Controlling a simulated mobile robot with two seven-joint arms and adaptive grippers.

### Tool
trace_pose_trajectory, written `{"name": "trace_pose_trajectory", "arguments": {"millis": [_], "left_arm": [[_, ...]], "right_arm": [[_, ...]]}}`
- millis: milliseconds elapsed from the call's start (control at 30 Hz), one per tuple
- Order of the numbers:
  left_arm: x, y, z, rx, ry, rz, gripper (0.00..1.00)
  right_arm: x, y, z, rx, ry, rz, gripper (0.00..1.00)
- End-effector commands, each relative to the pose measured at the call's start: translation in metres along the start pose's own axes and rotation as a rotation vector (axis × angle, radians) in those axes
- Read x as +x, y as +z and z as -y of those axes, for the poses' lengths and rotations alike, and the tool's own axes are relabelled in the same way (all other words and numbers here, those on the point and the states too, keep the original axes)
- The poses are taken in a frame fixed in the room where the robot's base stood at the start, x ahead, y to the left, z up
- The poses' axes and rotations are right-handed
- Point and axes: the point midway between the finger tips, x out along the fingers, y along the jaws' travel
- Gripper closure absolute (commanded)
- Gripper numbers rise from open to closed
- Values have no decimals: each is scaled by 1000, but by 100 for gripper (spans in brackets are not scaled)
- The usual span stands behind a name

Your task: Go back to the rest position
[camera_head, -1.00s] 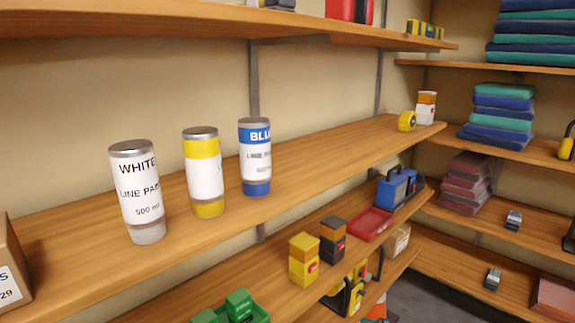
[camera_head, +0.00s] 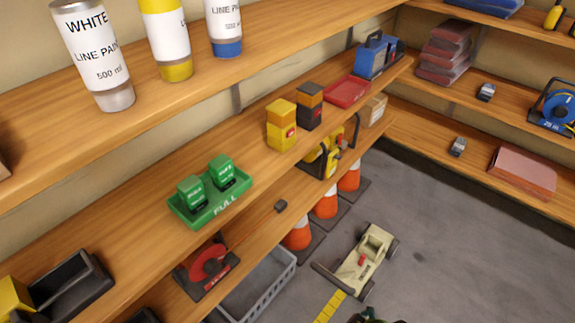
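Neither of my grippers shows in the head view. Three line paint cans stand upright on the upper shelf (camera_head: 310,32): a white one (camera_head: 92,55), a yellow one (camera_head: 168,40) and a blue one (camera_head: 225,28), their tops cut off by the picture edge. On the shelf below, a green tray labelled FULL (camera_head: 213,208) holds two green battery-like blocks. A yellow block (camera_head: 281,125) and a dark block (camera_head: 309,106) stand further along that shelf.
A red tray (camera_head: 347,92) and a blue case (camera_head: 379,57) sit further back. Orange cones (camera_head: 325,202), a grey crate (camera_head: 262,285) and a cream wheeled machine (camera_head: 365,258) are low down. Grey floor (camera_head: 430,220) is open. A dark object (camera_head: 375,319) at the bottom edge is unclear.

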Motion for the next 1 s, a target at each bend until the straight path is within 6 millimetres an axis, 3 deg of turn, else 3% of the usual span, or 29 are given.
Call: {"name": "trace_pose_trajectory", "arguments": {"millis": [167,300,500,700,800,1000], "left_arm": [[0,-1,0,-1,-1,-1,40],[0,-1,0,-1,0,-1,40],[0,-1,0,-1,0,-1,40],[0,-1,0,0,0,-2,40],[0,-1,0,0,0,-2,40],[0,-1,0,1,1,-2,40]], "right_arm": [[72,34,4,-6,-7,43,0],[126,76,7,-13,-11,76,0],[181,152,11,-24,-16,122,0],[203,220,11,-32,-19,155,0],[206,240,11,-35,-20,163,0],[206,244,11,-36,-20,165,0]]}}
